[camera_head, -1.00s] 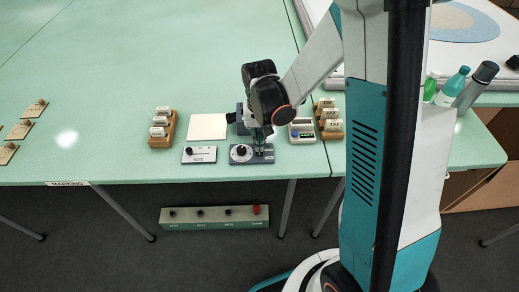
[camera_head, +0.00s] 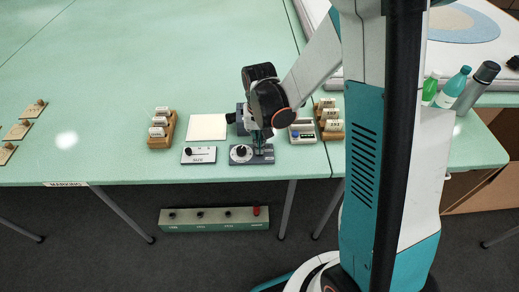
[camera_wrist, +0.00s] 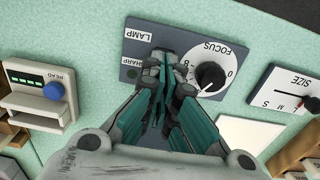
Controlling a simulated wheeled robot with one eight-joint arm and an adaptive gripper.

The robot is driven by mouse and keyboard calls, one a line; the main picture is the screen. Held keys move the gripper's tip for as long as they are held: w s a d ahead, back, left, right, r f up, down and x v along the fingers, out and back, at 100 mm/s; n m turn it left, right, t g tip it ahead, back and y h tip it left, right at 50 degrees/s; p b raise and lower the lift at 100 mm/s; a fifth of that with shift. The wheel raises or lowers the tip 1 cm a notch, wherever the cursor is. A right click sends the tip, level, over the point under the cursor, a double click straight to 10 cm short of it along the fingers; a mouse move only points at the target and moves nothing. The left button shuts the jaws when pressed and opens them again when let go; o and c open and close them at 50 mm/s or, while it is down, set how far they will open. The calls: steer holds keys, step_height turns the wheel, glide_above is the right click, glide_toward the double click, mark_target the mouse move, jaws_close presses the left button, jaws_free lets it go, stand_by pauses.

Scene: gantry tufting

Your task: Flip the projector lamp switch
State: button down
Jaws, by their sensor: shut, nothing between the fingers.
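The grey-blue control panel (camera_head: 240,160) lies near the front edge of the green table. In the wrist view the panel (camera_wrist: 187,38) shows the words LAMP, SHARP and FOCUS and a black focus knob (camera_wrist: 211,76) on a white dial. My gripper (camera_wrist: 168,66) is shut and empty, with its fingertips over the panel between the LAMP label and the knob. In the head view my gripper (camera_head: 261,150) points down at the panel's right part. The lamp switch is not visible; the fingers cover the area by its label. I cannot tell whether they touch it.
A READ device (camera_wrist: 38,102) with a blue button stands on the other side. A pale square sheet (camera_head: 207,127) and card racks (camera_head: 162,130) are near. The left table is mostly clear.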

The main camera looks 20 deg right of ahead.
steer(key=shift+r+p, duration=2.3)
steer(key=shift+r, duration=1.15)
steer(key=shift+r, duration=0.15)
steer(key=s+r+n+t, duration=0.3)
steer(key=s+r+t, duration=0.4)
steer(key=s+r, duration=0.8)
steer(key=shift+r+n, duration=0.3)
steer(key=shift+r, duration=1.6)
